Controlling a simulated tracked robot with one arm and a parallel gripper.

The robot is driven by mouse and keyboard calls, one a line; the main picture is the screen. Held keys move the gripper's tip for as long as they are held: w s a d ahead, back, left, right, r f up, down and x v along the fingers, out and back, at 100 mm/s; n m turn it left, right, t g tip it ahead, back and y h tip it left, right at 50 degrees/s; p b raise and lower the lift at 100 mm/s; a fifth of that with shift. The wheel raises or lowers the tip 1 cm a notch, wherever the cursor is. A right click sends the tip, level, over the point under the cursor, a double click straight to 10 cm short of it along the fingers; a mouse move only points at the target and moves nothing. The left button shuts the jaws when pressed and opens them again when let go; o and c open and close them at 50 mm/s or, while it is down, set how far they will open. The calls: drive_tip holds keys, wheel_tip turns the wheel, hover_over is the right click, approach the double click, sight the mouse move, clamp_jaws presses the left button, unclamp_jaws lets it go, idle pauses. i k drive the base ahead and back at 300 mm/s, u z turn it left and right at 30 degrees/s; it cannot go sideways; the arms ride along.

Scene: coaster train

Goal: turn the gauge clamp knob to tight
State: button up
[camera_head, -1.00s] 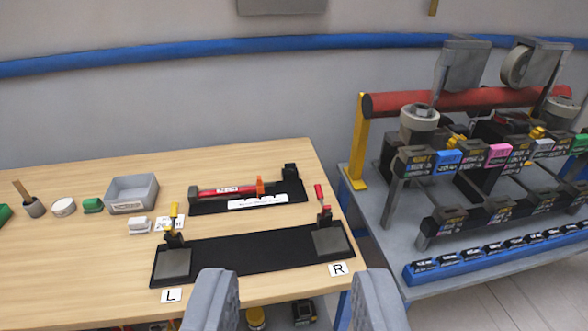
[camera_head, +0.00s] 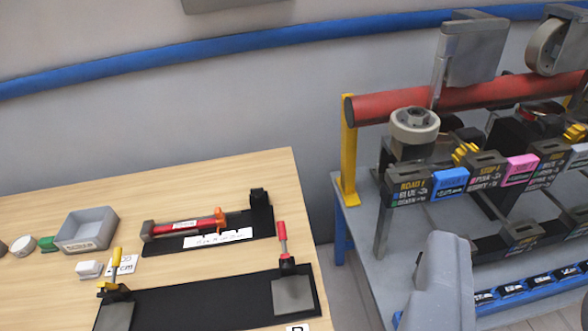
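The gauge stands on the table left of centre: a red bar (camera_head: 183,226) on a black base (camera_head: 262,221), with a white printed strip in front. An orange piece (camera_head: 220,217) stands on the bar near its right end; it looks like the clamp knob, but its setting is too small to read. One grey finger of my gripper (camera_head: 440,285) shows at the lower right, in front of the rack, well away from the gauge. The other finger is out of view, so the opening and anything between the fingers cannot be seen.
A black plate (camera_head: 195,308) with a yellow-handled clamp (camera_head: 116,268) and a red-handled clamp (camera_head: 282,245) lies in front of the gauge. A grey tray (camera_head: 88,230) and small items are left. The rack (camera_head: 350,185) with a red roller (camera_head: 400,105) stands right.

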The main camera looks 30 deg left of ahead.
sight(257, 192)
drive_tip(key=u, duration=0.3)
drive_tip(key=i, duration=1.1)
drive_tip(key=u, duration=0.8)
